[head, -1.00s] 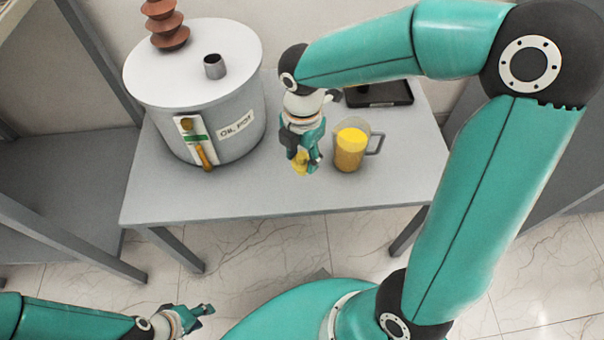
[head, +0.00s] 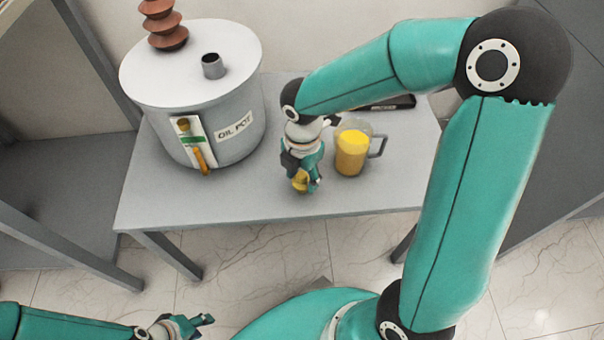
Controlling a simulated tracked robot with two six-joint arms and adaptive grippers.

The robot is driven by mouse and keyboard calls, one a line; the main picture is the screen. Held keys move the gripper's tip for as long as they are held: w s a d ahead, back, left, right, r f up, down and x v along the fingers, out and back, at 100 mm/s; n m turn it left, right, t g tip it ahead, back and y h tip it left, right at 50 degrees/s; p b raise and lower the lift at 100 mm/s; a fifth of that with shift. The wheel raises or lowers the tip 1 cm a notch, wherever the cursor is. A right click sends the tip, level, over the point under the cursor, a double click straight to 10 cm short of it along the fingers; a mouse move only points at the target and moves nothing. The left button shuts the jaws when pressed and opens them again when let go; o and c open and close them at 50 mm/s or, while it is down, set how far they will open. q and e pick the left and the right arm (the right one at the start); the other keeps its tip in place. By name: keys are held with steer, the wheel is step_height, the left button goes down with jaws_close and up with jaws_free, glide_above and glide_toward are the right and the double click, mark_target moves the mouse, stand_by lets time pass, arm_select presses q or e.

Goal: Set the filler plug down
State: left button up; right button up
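The filler plug (head: 300,180) is a small yellow piece at the fingertips of my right gripper (head: 304,186). The fingers are closed around it, low over the front middle of the table, between the oil pot and the jug. I cannot tell whether the plug touches the table. The oil pot (head: 190,90) is a large grey drum with a short open filler neck (head: 213,66) on its lid. My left gripper (head: 200,322) is at the bottom left, away from the table, with its fingers apart and nothing between them.
A clear jug (head: 352,150) of yellow oil stands close to the right of my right gripper. A black tray (head: 392,103) lies behind it, partly hidden by my arm. A brown ribbed bushing (head: 163,25) rises from the pot's lid. The table's front left (head: 240,200) is clear.

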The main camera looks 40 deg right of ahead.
mark_target(303, 175)
steer(key=shift+o, duration=1.2)
steer(key=shift+r, duration=0.1)
step_height(303, 175, up, 12)
steer(key=p, duration=0.4)
steer(key=shift+s, duration=0.1)
